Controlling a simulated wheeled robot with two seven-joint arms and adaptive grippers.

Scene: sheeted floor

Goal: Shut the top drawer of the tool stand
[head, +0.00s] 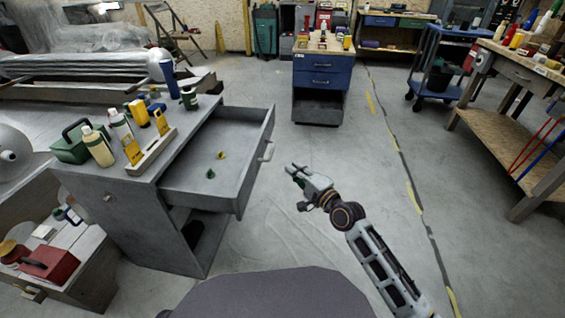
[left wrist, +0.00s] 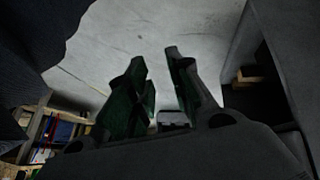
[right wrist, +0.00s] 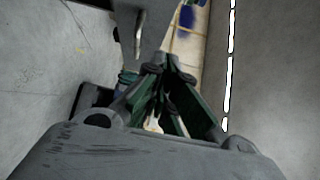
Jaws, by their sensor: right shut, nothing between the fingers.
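The grey tool stand (head: 137,232) stands at the left in the head view. Its top drawer (head: 183,180) is pulled far out to the right, with a small yellow piece (head: 221,155) and a small green piece (head: 210,174) inside. A bar handle (head: 267,152) is on the drawer's front. My right gripper (head: 290,170) is shut and empty, a little right of the handle and apart from it. The fingers also show in the right wrist view (right wrist: 163,66). My left gripper (left wrist: 160,75) is outside the head view; its fingers stand apart in the left wrist view, with nothing seen between them.
Bottles and a green toolbox (head: 78,141) stand on the tool stand's top. A low bench with a red box (head: 50,264) is at the lower left. A blue cabinet (head: 322,76), a blue cart (head: 437,66) and a workbench (head: 518,78) stand farther off. Floor right of the drawer is clear.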

